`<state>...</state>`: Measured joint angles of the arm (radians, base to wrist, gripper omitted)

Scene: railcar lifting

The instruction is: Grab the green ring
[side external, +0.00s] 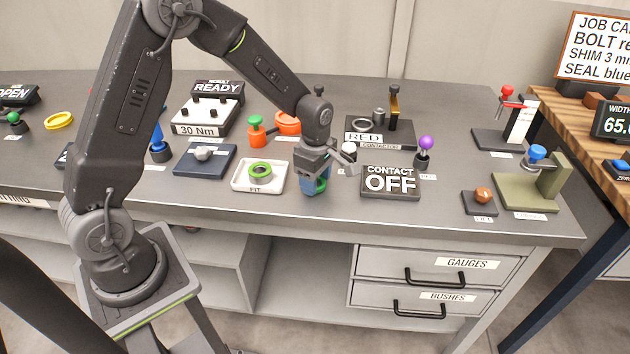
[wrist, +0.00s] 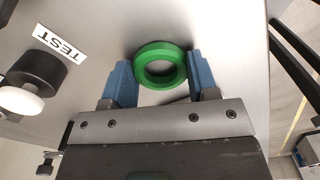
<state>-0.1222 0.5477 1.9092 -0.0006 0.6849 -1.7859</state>
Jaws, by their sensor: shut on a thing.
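A green ring (wrist: 160,49) sits between the two blue fingers of my gripper (wrist: 160,66) in the wrist view. The fingers are shut on its outer sides, and its hole stays open. In the side view my gripper (side external: 315,184) points down near the front of the grey bench, and a bit of the held green ring (side external: 320,186) shows between the fingers. Whether the ring touches the bench is hard to tell. A second green ring (side external: 260,164) lies on the white FIT tray (side external: 240,186), left of my gripper.
The CONTACT OFF sign (side external: 390,183) stands close to the right of my gripper. A TEST label (wrist: 60,46) lies left in the wrist view.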

